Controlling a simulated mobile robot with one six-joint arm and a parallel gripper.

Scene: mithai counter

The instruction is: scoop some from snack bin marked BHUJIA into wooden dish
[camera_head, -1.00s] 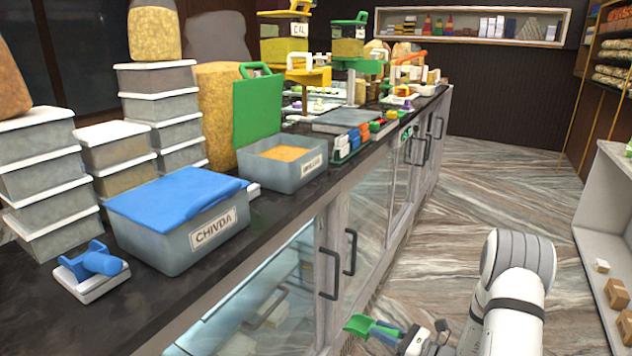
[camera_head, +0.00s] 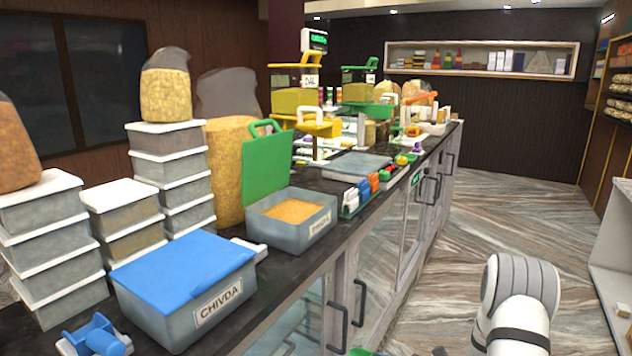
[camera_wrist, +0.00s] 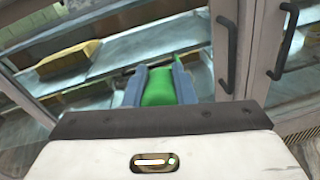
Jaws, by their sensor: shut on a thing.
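An open grey bin (camera_head: 262,218) holds orange snack and has its green lid (camera_head: 268,165) raised behind it. The label on its front is too small to read for sure. My gripper (camera_wrist: 159,68) is shut on a green scoop (camera_wrist: 159,88) in the wrist view, in front of the glass counter front. In the head view only a sliver of green shows at the bottom edge, well below and to the right of the bin. I cannot make out a wooden dish in either view.
A grey bin marked CHIVDA (camera_head: 190,300) with a blue lid (camera_head: 185,268) stands nearer on the counter, with a blue scoop (camera_head: 97,337) at its left. Stacked white-lidded tubs (camera_head: 168,165) line the back. The floor (camera_head: 440,290) right of the counter is clear.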

